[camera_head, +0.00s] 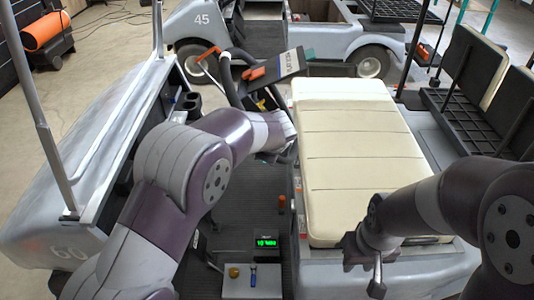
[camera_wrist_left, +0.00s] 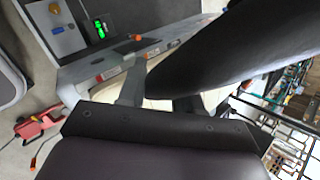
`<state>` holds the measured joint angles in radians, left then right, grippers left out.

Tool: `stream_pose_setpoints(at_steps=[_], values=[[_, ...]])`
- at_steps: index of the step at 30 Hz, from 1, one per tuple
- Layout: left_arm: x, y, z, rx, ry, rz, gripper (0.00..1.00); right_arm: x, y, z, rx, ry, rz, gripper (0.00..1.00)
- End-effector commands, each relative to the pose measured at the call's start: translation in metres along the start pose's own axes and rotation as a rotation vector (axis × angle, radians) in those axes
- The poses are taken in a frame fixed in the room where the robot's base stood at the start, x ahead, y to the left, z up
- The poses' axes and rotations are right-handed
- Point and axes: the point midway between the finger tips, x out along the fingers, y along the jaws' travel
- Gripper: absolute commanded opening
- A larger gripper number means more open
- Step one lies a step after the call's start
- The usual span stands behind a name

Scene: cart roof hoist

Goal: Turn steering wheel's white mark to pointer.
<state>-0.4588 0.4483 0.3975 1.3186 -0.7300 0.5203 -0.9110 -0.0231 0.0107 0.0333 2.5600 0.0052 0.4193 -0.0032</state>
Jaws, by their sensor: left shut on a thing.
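The steering wheel's dark rim (camera_head: 230,82) shows in part beyond my left arm in the head view; the arm covers much of the wheel. In the left wrist view a thick dark curved bar (camera_wrist_left: 235,48), which looks like the rim, runs very close to the camera and meets my left gripper (camera_wrist_left: 158,92). That gripper is shut on it. In the head view the left fingers are hidden behind the arm. I cannot make out the white mark or the pointer. My right gripper (camera_head: 374,278) hangs at the cream seat's front edge, apart from the wheel; its jaw gap is unclear.
The cream seat (camera_head: 350,150) fills the middle right. A red-ended thin bar (camera_head: 208,60) and a grey labelled box (camera_head: 285,66) stand near the wheel. A green display (camera_head: 265,242) sits on the floor panel. A second cart (camera_head: 340,38) is behind.

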Motion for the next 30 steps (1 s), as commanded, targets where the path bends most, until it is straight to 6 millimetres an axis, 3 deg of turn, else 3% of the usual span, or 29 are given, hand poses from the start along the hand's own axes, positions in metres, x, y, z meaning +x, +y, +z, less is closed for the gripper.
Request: stream_pose_setpoints(at_steps=[8, 9, 10, 20, 23, 30], values=[[0.000, 0.001, 0.000, -0.001, -0.001, 0.005, 0.00, -0.001, 0.000, 0.000, 0.000, 0.000, 0.000, 0.34], [0.000, 0.001, 0.000, -0.001, -0.001, 0.004, 0.47, -0.001, 0.000, 0.000, 0.000, 0.000, 0.000, 0.34], [0.000, 0.001, 0.000, -0.001, -0.001, 0.004, 0.55, -0.001, 0.000, 0.000, 0.000, 0.000, 0.000, 0.34], [-0.005, 0.000, 0.000, 0.000, 0.000, 0.000, 0.55, 0.000, 0.000, 0.000, 0.000, 0.000, 0.000, 0.34], [-0.022, -0.001, 0.000, 0.000, 0.000, -0.003, 0.55, 0.002, 0.000, 0.000, 0.000, 0.000, 0.000, 0.34], [-0.088, 0.000, 0.000, -0.001, 0.000, -0.002, 0.55, 0.005, 0.000, 0.001, 0.000, 0.000, 0.000, 0.34]])
